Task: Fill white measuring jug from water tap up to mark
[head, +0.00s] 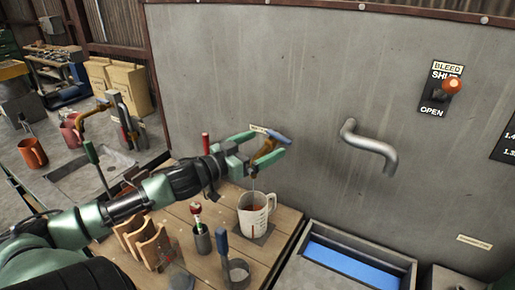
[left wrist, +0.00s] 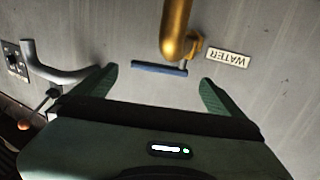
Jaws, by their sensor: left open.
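The white measuring jug (head: 250,222) stands upright on a dark pad on the wooden bench, below the brass water tap (head: 265,153). A thin line runs down from the spout toward the jug; I cannot tell surely whether it is water. A reddish-brown patch shows inside the jug; its level against the mark is unclear. My left gripper (head: 262,149) is open at the tap. In the left wrist view, the blue tap handle (left wrist: 158,69) lies crosswise between the open fingers (left wrist: 158,92), near the brass tap body (left wrist: 176,30). My right gripper is out of view.
A WATER label (left wrist: 228,59) is beside the tap. A grey bent pipe (head: 370,146) projects from the wall above a blue-bottomed trough (head: 402,262). A BLEED lever (head: 452,87) is at right.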

